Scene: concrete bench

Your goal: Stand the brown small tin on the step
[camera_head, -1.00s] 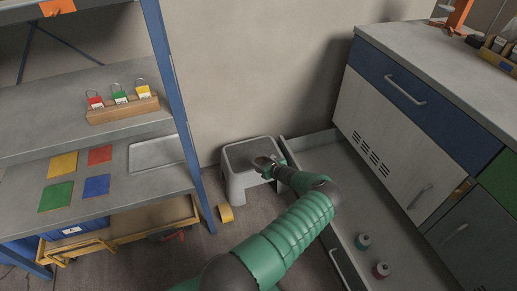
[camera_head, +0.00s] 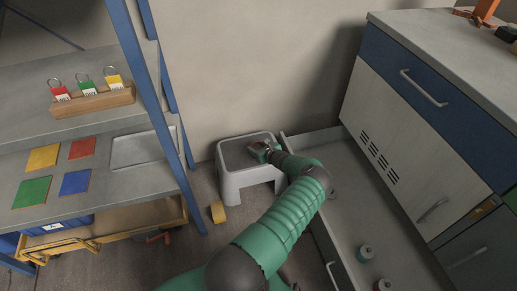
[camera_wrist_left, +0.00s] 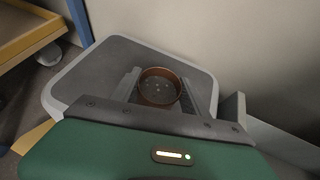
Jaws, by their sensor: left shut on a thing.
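The brown small tin (camera_wrist_left: 159,88) is between the fingers of my left gripper (camera_wrist_left: 158,90) in the left wrist view, its round open top facing the camera. My left gripper (camera_head: 262,150) is shut on it over the step (camera_head: 232,154), a grey stool with a dark top by the wall. In the left wrist view the step's top (camera_wrist_left: 90,75) lies below the tin. Whether the tin's base touches the step is hidden. In the head view the tin is too small and covered to make out. My right gripper is not in view.
A blue-framed shelf (camera_head: 150,100) with padlocks and coloured squares stands left of the step. An open drawer (camera_head: 340,160) and a cabinet (camera_head: 420,110) are on the right. A yellow block (camera_head: 218,212) lies on the floor beside the step.

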